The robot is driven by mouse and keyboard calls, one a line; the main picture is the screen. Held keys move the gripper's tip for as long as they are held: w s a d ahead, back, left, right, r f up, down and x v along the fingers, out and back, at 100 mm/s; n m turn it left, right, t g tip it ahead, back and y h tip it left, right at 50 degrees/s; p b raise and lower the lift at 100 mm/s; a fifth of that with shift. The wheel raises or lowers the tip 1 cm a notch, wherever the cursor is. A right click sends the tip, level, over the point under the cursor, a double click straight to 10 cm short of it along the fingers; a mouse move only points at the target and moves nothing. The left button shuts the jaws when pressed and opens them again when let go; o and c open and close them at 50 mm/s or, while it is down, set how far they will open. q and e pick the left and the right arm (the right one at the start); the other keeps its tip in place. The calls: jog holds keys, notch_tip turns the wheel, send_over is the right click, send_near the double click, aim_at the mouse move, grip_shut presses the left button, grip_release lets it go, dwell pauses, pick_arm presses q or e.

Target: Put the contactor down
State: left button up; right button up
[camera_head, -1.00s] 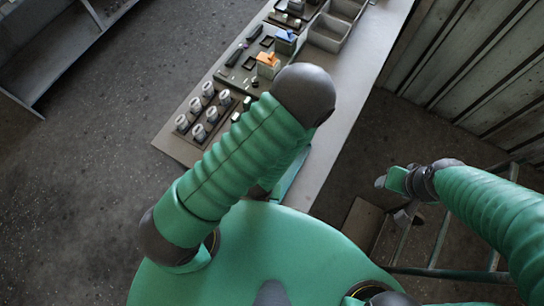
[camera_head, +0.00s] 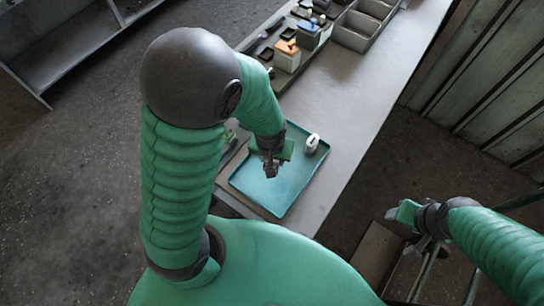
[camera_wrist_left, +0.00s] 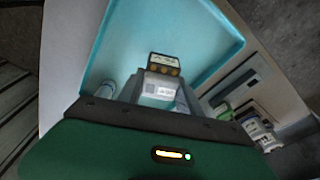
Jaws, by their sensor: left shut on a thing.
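The contactor (camera_wrist_left: 160,88) is a light grey block with a pale label and a dark end with copper-coloured terminals. In the left wrist view it sits between the fingers of my left gripper (camera_wrist_left: 155,95), which is shut on it. The teal tray (camera_wrist_left: 112,42) lies beyond it. In the head view my left gripper (camera_head: 270,168) is over the tray (camera_head: 283,201). Whether the contactor touches the tray floor cannot be told. My right gripper (camera_head: 393,214) is off to the right of the table, its jaw state unclear.
A small white item (camera_head: 312,143) lies on the tray near its far right corner. An orange-topped block (camera_head: 287,56) and grey bins (camera_head: 357,31) stand farther along the table (camera_head: 345,105). The tray's near part looks clear.

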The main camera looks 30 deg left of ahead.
pick_arm(q)
jog(key=w, duration=0.2)
jog(key=w+a, duration=0.1)
jog(key=w, duration=0.1)
jog(key=shift+f, duration=0.25)
jog(key=f+b, duration=0.3)
jog(key=b, duration=0.1)
jog(key=shift+s+a+f, duration=0.2)
jog(key=shift+f, duration=0.2)
jog(key=shift+a, duration=0.15)
jog(key=shift+c, duration=0.6)
jog(key=shift+s+a+r, duration=0.1)
jog(key=shift+r, duration=0.05)
jog(key=o, duration=1.1)
jog(key=shift+d, duration=0.2)
jog(key=shift+o, duration=1.4)
jog(key=shift+d, duration=0.15)
pick_arm(e)
jog(key=x, duration=0.4)
jog(key=shift+s+d+f, duration=0.1)
jog(key=shift+s+d, duration=0.2)
